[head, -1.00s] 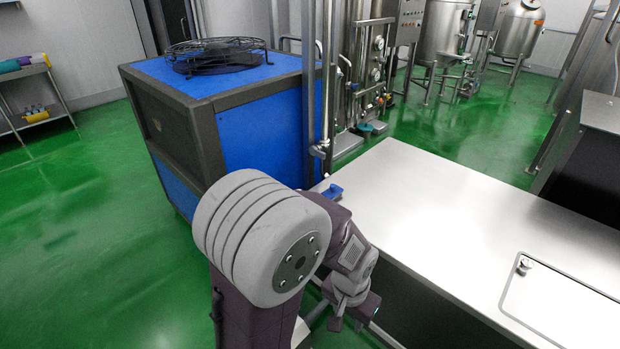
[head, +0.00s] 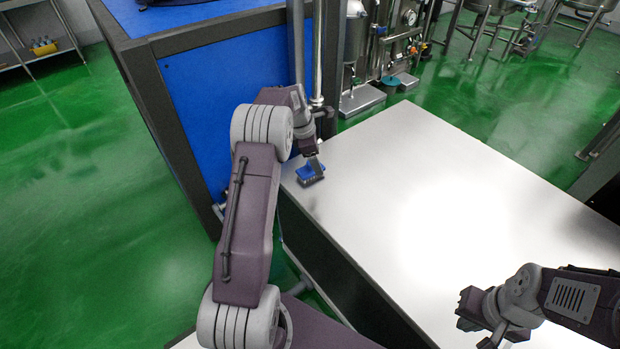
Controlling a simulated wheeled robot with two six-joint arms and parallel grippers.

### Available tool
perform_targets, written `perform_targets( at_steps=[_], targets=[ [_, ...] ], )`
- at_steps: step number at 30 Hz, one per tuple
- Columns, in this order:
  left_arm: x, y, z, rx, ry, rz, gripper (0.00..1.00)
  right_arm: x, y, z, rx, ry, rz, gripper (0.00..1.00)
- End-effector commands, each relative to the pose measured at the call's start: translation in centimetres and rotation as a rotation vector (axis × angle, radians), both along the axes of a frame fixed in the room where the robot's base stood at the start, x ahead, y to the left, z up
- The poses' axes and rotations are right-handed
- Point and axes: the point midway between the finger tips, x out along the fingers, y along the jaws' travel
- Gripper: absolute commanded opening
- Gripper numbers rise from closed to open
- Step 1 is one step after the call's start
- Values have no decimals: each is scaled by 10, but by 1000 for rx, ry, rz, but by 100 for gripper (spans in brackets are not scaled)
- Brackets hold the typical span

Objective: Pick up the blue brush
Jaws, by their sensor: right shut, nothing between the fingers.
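The blue brush (head: 309,174) is at the far left corner of the white table top, close to its left edge. My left gripper (head: 315,158) is directly over the brush, with its fingers down at the brush's top. I cannot tell whether the fingers are closed on it, and they hide part of its top. The brush looks to be on or very near the table. My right gripper (head: 466,310) is shut and empty over the table's near right part, far from the brush.
The white table top (head: 430,200) is otherwise clear. A blue, dark-framed machine (head: 225,95) stands close beyond the table's left corner, next to metal pipes (head: 318,60). Steel tanks and fittings (head: 400,40) stand behind. The green floor at left is open.

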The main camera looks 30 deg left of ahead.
Motion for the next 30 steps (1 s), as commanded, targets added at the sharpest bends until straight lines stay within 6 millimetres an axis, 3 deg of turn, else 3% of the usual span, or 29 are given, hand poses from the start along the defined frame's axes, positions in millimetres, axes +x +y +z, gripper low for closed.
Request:
perform_targets(
  at_steps=[1, 3, 7, 14, 18, 24, 30],
  targets=[
    [12, 19, -18, -49, 1, 140, 76, 0, 0, -12, 0, 0, 0, 0],
    [22, 37, -26, -110, 3, 303, 76, 0, 0, -17, 0, 0, 0, 0],
    [30, 54, -31, -176, 6, 463, 76, 0, 0, -20, 0, -1, 0, 0],
    [34, 55, -37, -188, 7, 492, 76, 0, 0, -21, 0, -1, 0, 0],
    [41, 51, -59, -187, 8, 489, 76, 0, 0, -25, 0, -1, 0, 0],
    [46, 48, -72, -185, 6, 488, 76, 0, 0, -27, 0, -1, 0, 0],
    [54, 43, -108, -185, 6, 488, 76, 0, 0, -35, 0, -1, 0, 0]
  ],
)
